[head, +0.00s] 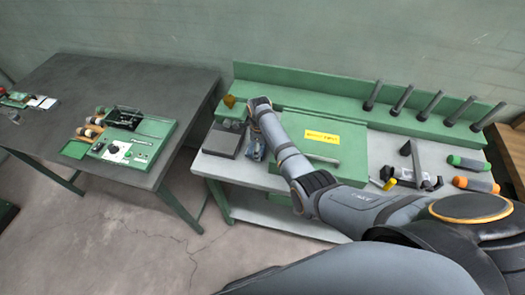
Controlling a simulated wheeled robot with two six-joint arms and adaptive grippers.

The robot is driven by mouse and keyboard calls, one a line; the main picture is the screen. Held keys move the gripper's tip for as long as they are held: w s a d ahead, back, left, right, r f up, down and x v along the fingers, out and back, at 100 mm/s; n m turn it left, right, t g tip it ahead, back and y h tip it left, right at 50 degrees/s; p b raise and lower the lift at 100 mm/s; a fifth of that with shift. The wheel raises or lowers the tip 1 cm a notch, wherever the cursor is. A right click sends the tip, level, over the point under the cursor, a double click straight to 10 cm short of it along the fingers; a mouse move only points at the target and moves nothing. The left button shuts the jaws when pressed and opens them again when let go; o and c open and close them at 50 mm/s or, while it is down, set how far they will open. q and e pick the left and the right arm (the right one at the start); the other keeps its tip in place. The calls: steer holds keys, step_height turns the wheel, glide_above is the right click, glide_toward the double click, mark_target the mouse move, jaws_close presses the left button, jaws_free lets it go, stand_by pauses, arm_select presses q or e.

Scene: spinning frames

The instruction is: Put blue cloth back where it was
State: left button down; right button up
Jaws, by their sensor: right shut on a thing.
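My right gripper (255,146) is at the left end of the green workbench, below the bent wrist of my right arm. It is small in view and partly hidden by the arm. A small blue patch (258,153) shows at its fingers, and it looks like the blue cloth held there. The gripper is just right of a dark grey flat block (223,141) and left of the green raised panel. I cannot tell whether the cloth touches the bench. My left gripper is not in view.
The green workbench (290,72) has several upright dark pegs (403,99) at its back right. Green-ended (467,163) and orange-ended (476,185) rolls lie at the right, beside a grey clamp-like tool (416,165). A dark table (75,75) with a green device (130,140) stands left, across a gap.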

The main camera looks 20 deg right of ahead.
steer(key=shift+s+r, duration=0.1)
steer(key=shift+s, duration=0.15)
steer(key=shift+c, duration=0.2)
steer(key=shift+s+a, duration=0.1)
steer(key=shift+a, duration=0.3)
steer(key=o, duration=1)
steer(key=shift+c, duration=0.2)
steer(key=o, duration=0.4)
steer(key=shift+d+f, duration=0.15)
steer(key=shift+f, duration=0.05)
steer(key=shift+r, duration=0.35)
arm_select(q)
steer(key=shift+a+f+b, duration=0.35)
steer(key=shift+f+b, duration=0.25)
arm_select(e)
step_height(320, 180, up, 12)
steer(key=shift+f, duration=0.1)
